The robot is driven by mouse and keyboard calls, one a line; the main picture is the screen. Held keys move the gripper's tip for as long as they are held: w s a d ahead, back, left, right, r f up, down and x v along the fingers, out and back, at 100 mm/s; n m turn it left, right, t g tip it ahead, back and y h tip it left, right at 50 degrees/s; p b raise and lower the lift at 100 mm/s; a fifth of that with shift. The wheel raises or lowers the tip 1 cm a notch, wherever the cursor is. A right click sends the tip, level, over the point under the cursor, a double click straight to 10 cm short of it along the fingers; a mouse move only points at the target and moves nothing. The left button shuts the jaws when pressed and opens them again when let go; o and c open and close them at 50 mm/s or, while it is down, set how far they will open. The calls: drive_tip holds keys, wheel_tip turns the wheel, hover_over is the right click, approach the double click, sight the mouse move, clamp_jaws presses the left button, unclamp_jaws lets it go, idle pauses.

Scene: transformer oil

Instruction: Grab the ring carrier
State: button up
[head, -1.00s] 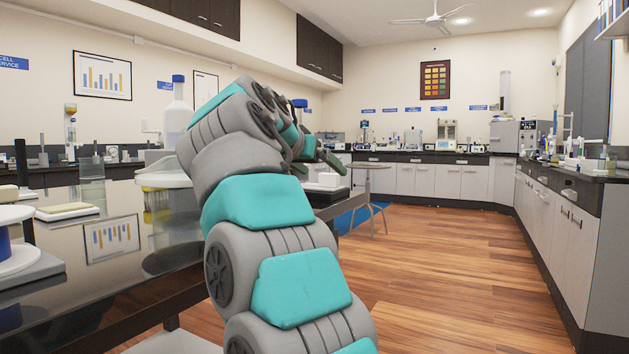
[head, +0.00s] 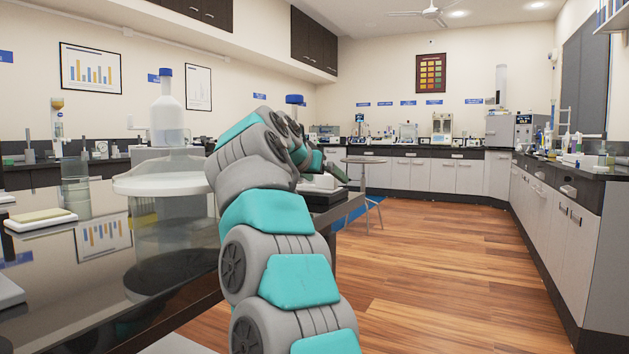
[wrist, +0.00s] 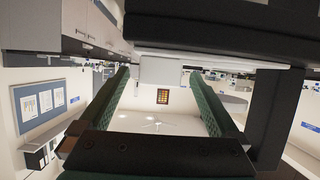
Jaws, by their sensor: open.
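My gripper (wrist: 160,76) shows in the wrist view as two green ridged fingers, spread wide apart with only distant room between them. In the head view, my gripper (head: 325,178) is partly hidden behind my arm, near the far end of the dark table. I cannot pick out the ring carrier with certainty in either view. A close dark slab (wrist: 215,28) with a dark upright (wrist: 277,115) fills the top and right of the wrist view. I cannot tell what it is.
The dark glossy table (head: 115,285) lies to the left. A flat pad (head: 40,220) lies further left. A round stool (head: 365,162) stands beyond. Wooden floor (head: 450,270) is clear to the right.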

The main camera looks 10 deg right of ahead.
drive_tip(key=shift+w+d, duration=0.1)
drive_tip(key=shift+c, duration=0.4)
clamp_jaws()
idle(0.3)
drive_tip(key=shift+r, duration=0.1)
